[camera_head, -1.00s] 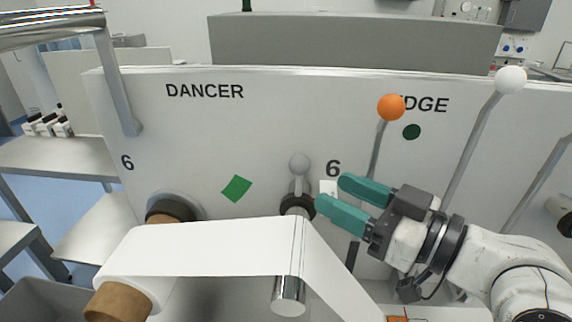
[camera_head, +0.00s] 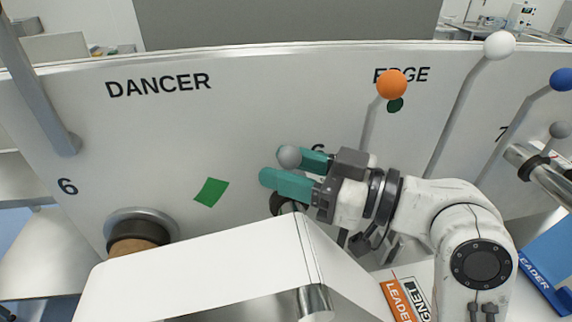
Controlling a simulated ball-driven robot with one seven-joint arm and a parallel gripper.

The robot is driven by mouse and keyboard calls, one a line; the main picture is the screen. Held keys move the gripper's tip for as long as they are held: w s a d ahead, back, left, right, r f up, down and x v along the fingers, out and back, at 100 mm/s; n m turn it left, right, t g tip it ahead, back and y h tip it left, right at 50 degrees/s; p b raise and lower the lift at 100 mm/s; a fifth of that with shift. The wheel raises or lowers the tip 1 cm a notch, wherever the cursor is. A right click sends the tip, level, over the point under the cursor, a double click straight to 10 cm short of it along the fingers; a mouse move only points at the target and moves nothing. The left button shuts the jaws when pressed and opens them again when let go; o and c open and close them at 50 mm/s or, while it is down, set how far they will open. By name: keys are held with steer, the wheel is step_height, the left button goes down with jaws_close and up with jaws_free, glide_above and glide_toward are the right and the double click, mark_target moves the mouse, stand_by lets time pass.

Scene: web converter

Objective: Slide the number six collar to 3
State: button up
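The number six collar is the dark ring (camera_head: 281,203) on the chrome roller at the wall, with a grey ball knob (camera_head: 290,157) on a short stem. The collar's scale is hidden behind my gripper.
White web (camera_head: 210,265) runs over the chrome roller (camera_head: 315,302) below my gripper. Levers with an orange ball (camera_head: 391,84), a white ball (camera_head: 499,45) and a blue ball (camera_head: 563,79) stand to the right. An orange-and-white "LEADER" box (camera_head: 405,298) lies lower right.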

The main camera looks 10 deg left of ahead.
jaws_close()
